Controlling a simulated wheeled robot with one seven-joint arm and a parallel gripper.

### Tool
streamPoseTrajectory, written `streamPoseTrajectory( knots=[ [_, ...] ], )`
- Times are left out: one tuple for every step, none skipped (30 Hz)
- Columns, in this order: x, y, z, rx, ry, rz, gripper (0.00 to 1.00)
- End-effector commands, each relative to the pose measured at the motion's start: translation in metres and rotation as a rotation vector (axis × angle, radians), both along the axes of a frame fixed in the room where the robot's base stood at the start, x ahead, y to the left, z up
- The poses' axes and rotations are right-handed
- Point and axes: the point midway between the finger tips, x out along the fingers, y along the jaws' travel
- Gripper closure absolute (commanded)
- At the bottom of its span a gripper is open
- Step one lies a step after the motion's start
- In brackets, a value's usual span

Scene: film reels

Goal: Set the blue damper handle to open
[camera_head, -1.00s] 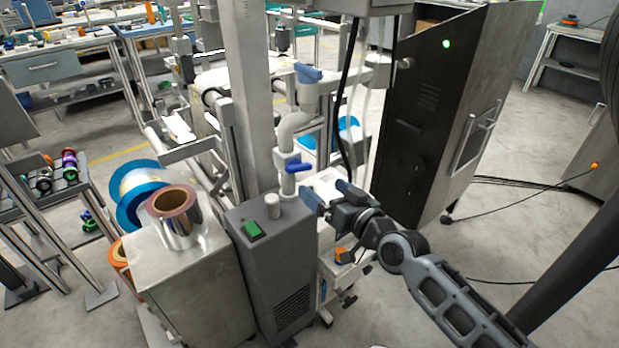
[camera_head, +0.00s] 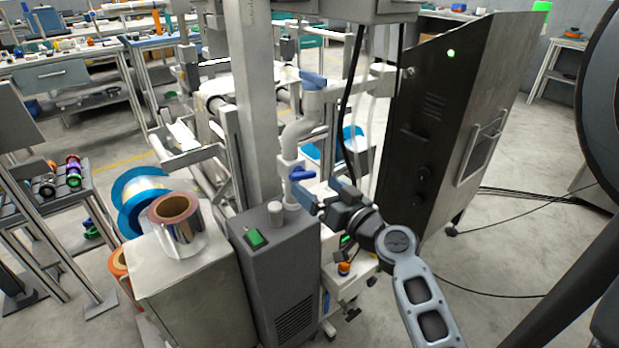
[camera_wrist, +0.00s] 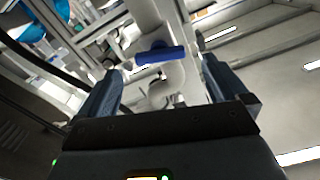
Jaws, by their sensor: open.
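A blue damper handle (camera_head: 301,173) sits on the lower part of a white bent pipe (camera_head: 298,140). A second blue handle (camera_head: 312,80) sits higher, at the pipe's top. My gripper (camera_head: 318,192) is open and empty, just below and right of the lower handle in the head view. In the wrist view a blue handle (camera_wrist: 160,55) lies crosswise on the white pipe, ahead of and between the open fingers of my gripper (camera_wrist: 160,85). I see no contact between the fingers and the handle.
A metal cabinet (camera_head: 195,285) carries a film roll (camera_head: 177,222) at left. A tall dark cabinet (camera_head: 440,110) stands close on the right. A black cable (camera_head: 347,120) hangs beside the pipe.

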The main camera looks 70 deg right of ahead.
Motion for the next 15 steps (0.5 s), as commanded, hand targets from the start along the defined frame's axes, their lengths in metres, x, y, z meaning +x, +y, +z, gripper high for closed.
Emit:
streamPoseTrajectory(
  knots=[
    [0.007, -0.006, 0.003, -0.002, -0.001, -0.001, 0.00],
    [0.010, -0.008, 0.003, -0.001, 0.000, -0.001, 0.00],
    [0.015, -0.011, 0.003, -0.001, 0.000, -0.001, 0.00],
    [0.018, -0.013, 0.002, -0.001, 0.000, -0.001, 0.00],
    [0.021, -0.015, 0.002, 0.000, 0.000, -0.001, 0.00],
    [0.024, -0.017, 0.002, 0.000, 0.000, 0.000, 0.00],
    [0.027, -0.018, 0.002, -0.001, 0.001, 0.000, 0.00],
    [0.028, -0.020, 0.001, -0.001, 0.001, -0.001, 0.00],
    [0.030, -0.021, 0.001, -0.001, 0.002, -0.002, 0.00],
    [0.031, -0.022, 0.000, -0.001, 0.002, -0.002, 0.00],
    [0.032, -0.022, 0.000, -0.001, 0.002, -0.002, 0.00],
    [0.032, -0.022, 0.000, -0.001, 0.002, -0.002, 0.00],
    [0.033, -0.022, 0.000, -0.001, 0.002, -0.002, 0.00],
    [0.033, -0.023, 0.000, -0.001, 0.002, -0.002, 0.00],
    [0.033, -0.022, 0.000, -0.001, 0.002, -0.002, 0.00]
  ],
)
